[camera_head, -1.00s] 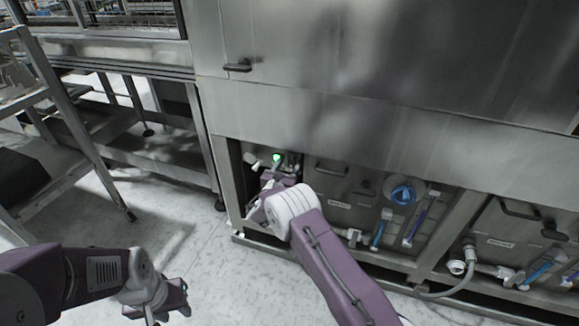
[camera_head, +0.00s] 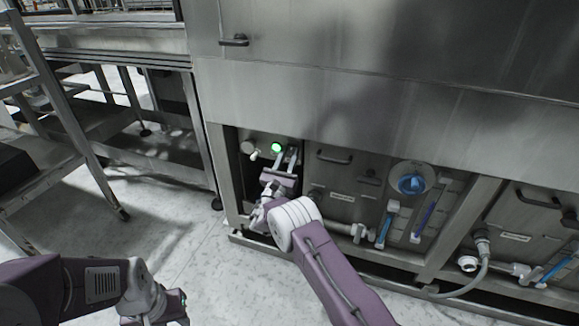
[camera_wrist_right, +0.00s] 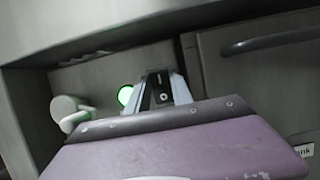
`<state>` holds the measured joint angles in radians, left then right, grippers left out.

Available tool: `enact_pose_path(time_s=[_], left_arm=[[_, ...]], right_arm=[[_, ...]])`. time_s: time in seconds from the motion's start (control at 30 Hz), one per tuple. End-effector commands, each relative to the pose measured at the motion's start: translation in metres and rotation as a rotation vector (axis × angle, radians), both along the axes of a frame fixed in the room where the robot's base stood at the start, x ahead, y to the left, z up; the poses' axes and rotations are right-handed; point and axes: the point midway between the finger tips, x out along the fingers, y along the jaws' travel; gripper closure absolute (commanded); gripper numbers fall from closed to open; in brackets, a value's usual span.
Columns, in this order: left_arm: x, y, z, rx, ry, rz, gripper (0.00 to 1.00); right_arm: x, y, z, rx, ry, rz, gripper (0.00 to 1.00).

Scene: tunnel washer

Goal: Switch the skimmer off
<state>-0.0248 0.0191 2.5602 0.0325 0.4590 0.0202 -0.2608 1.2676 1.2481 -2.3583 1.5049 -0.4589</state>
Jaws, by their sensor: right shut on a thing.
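A lit green lamp (camera_head: 277,147) sits on the small panel (camera_head: 263,140) in the recess at the left end of the machine's lower bay. My right gripper (camera_head: 288,157) reaches into this recess, its fingers just right of and below the lamp. It is shut on a small part at the panel, mostly hidden between the fingers. The right wrist view shows the lamp (camera_wrist_right: 125,95) directly left of the fingers (camera_wrist_right: 163,88), with something dark between them. My left gripper (camera_head: 170,308) is low at the left, away from the machine; its jaws are unclear.
A grey round fitting with a white lever (camera_head: 250,149) is left of the lamp. A handled tank front (camera_head: 338,180) adjoins on the right, with a blue knob (camera_head: 411,185) farther along. The steel cover (camera_head: 330,110) overhangs the recess. A stepped metal frame (camera_head: 60,110) stands left.

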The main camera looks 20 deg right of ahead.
Motion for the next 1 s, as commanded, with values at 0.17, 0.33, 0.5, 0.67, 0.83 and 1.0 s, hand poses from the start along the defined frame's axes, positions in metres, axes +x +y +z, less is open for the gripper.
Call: enact_pose_path(time_s=[0.17,0.33,0.5,0.67,0.83,1.0], left_arm=[[0.000,0.000,-0.017,0.000,0.000,0.000,0.64],[0.000,0.000,-0.015,0.000,-0.001,0.000,0.64],[0.000,0.000,-0.015,0.000,-0.001,0.000,0.64],[0.000,0.000,-0.015,0.000,0.000,0.000,0.64],[0.000,0.000,-0.015,0.000,0.000,0.000,0.64],[0.000,0.000,0.001,0.000,0.000,0.000,0.64]], right_arm=[[0.000,0.000,-0.005,-0.034,-0.050,0.001,1.00],[-0.001,0.000,-0.003,-0.037,-0.054,0.001,1.00],[-0.001,0.000,-0.003,-0.037,-0.052,0.001,0.62],[0.000,0.000,-0.003,-0.036,-0.053,0.001,0.51],[-0.001,0.000,-0.002,-0.036,-0.053,0.001,0.51],[-0.017,0.013,-0.007,-0.038,-0.048,0.003,0.51]])
